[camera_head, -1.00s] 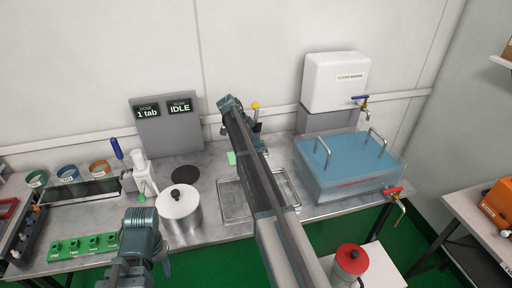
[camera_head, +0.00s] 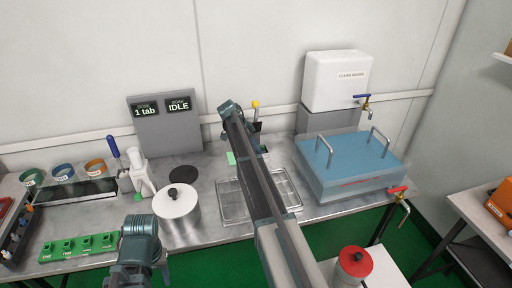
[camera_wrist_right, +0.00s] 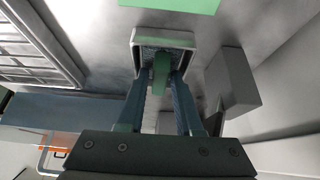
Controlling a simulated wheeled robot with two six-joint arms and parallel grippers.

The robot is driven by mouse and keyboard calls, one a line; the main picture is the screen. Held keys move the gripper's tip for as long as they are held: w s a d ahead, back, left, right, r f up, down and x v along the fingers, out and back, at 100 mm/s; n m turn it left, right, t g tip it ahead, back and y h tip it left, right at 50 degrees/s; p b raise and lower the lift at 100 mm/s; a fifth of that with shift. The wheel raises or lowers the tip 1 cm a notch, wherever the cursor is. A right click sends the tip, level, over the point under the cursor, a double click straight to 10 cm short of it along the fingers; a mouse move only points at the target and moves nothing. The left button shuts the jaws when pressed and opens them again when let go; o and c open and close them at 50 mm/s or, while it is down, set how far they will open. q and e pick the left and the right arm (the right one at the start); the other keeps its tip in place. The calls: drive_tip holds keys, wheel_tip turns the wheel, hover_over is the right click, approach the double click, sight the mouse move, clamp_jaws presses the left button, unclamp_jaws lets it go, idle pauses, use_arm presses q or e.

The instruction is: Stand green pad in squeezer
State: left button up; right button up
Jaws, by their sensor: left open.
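In the right wrist view, a green pad (camera_wrist_right: 160,75) stands on edge between the fingers of my right gripper (camera_wrist_right: 161,82), which look closed on its sides. Its far end is at a grey-rimmed box with a mesh-like inside (camera_wrist_right: 165,38), which I take to be part of the squeezer. I cannot tell whether the pad touches its floor. In the head view, my right arm covers the pad and most of the squeezer; a yellow knob (camera_head: 255,104) shows behind it. My left gripper (camera_head: 140,250) is at the lower left, its fingers mostly hidden, away from the squeezer.
A flat light green square (camera_head: 231,158) lies on the bench beside my right arm. A wire rack tray (camera_head: 232,212) is in front. A lidded metal pot (camera_head: 177,208) stands left, a blue-topped bath (camera_head: 350,165) right. A grey block (camera_wrist_right: 232,78) stands close to my right fingers.

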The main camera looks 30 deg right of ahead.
drive_tip(key=shift+r, duration=0.15)
drive_tip(key=shift+a+r+p, duration=0.2)
drive_tip(key=shift+r+p, duration=0.3)
drive_tip(key=shift+p, duration=0.1)
drive_tip(key=p+v, duration=0.9)
drive_tip(key=v, duration=0.2)
drive_tip(key=shift+a, duration=0.1)
drive_tip(key=s+a+f+n+y, duration=0.1)
drive_tip(key=s+a+n+y, duration=0.1)
drive_tip(key=s+a+n, duration=1)
drive_tip(key=s+a+f+n+t+y, duration=0.1)
drive_tip(key=s+a+f+n+y, duration=0.1)
drive_tip(key=s+a+n, duration=1)
drive_tip(key=s+a, duration=0.4)
drive_tip(key=s, duration=0.3)
drive_tip(key=s+a, duration=0.4)
drive_tip(key=s, duration=0.3)
drive_tip(key=shift+s+a+y, duration=0.2)
drive_tip(key=shift+a+y, duration=0.1)
drive_tip(key=shift+a, duration=0.05)
